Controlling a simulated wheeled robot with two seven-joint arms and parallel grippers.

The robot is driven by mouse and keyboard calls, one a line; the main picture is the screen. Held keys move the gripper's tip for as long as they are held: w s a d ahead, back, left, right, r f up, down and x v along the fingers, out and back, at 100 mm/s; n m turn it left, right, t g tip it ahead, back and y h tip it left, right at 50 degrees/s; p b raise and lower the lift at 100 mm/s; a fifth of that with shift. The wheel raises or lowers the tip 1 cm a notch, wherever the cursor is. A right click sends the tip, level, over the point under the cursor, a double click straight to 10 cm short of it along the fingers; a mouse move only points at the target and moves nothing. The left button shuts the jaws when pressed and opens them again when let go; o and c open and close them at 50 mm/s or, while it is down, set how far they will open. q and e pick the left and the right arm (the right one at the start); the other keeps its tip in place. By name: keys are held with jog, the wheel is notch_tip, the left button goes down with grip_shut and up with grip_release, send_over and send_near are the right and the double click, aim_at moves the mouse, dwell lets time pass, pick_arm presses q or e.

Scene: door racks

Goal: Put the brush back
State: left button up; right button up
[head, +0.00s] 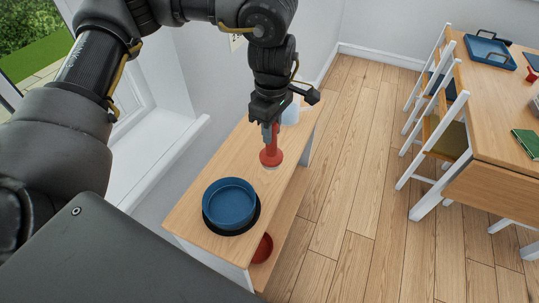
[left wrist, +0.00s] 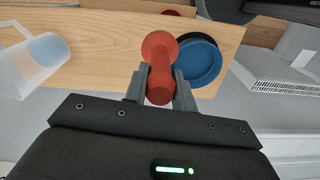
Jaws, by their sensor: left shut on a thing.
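A red brush (head: 271,155) hangs below my left gripper (head: 271,125) in the head view, its round head down over the wooden bench (head: 190,201). In the left wrist view the fingers of my left gripper (left wrist: 160,92) are shut on the handle of the red brush (left wrist: 159,45). I cannot tell whether the brush head touches the bench top. My right gripper is not in view.
A blue round pan (head: 229,203) sits on a black disc at the bench's near end. A translucent jug (left wrist: 36,60) stands on the bench. A red bowl (head: 262,248) is on the lower shelf. A dining table (head: 500,130) and chairs stand right; floor between is clear.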

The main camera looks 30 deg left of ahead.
pick_arm(q)
jog(key=shift+w+a, duration=0.1)
jog(key=shift+a, duration=0.05)
jog(key=w+a+f+p, duration=0.3)
jog(key=w+a+f, duration=0.3)
jog(key=w+f, duration=0.3)
jog(key=shift+w+a+f+p, duration=0.35)
jog(key=shift+w, duration=1)
notch_tip(320, 180, down, 3)
jog(key=shift+w+a+f+p, duration=0.1)
jog(key=shift+f+p, duration=0.05)
jog(key=shift+p, duration=0.4)
